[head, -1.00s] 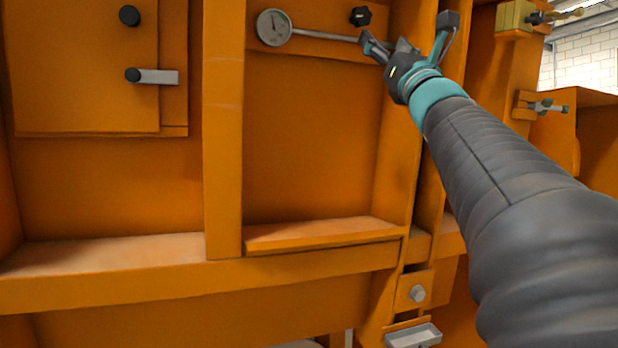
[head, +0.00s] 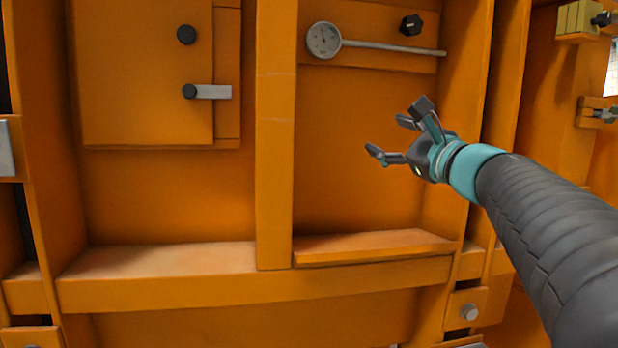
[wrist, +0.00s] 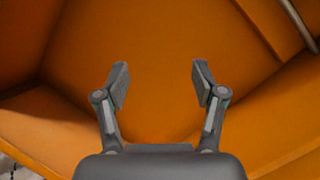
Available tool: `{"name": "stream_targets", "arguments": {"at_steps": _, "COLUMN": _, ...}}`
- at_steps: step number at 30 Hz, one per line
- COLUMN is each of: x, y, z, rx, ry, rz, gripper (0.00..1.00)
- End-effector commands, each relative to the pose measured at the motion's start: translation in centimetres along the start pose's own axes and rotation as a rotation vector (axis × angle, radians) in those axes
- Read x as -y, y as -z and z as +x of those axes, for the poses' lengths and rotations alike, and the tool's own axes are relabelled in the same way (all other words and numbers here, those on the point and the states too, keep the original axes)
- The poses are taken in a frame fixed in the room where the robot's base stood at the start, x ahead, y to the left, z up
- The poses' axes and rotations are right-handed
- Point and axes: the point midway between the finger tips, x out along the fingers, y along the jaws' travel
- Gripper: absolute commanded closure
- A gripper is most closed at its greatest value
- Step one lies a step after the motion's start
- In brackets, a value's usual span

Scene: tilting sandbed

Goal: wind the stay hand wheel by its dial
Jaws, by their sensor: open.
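A black lobed knob (head: 411,24) is just above the stem. No hand wheel can be clearly made out. My gripper (head: 395,128) is open and empty, below the stem and apart from it, in front of the recessed orange panel. In the wrist view my two fingers (wrist: 160,75) stand wide apart with only orange surface between them. A grey rod (wrist: 298,22) shows there at the upper right.
An orange door (head: 145,75) with a black round knob (head: 186,35) and a grey latch (head: 213,92) is at the left. An upright orange post (head: 275,140) separates it from the recess. An orange ledge (head: 375,245) runs below. Clamp-like fittings (head: 578,18) are at the upper right.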

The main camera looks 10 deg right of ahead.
Motion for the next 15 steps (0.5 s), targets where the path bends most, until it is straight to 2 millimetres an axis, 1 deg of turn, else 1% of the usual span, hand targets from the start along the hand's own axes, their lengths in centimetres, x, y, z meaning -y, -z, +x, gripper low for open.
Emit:
{"name": "stream_targets", "arguments": {"at_steps": 3, "x": -1.9, "y": 0.4, "z": -0.2, "rx": -0.026, "ry": -0.062, "rz": -0.056, "gripper": 0.31}}
{"name": "stream_targets", "arguments": {"at_steps": 9, "x": -5.1, "y": 1.0, "z": -0.9, "rx": -0.061, "ry": -0.166, "rz": -0.139, "gripper": 0.31}}
{"name": "stream_targets", "arguments": {"at_steps": 15, "x": -7.6, "y": 1.2, "z": -1.6, "rx": -0.083, "ry": -0.246, "rz": -0.192, "gripper": 0.31}}
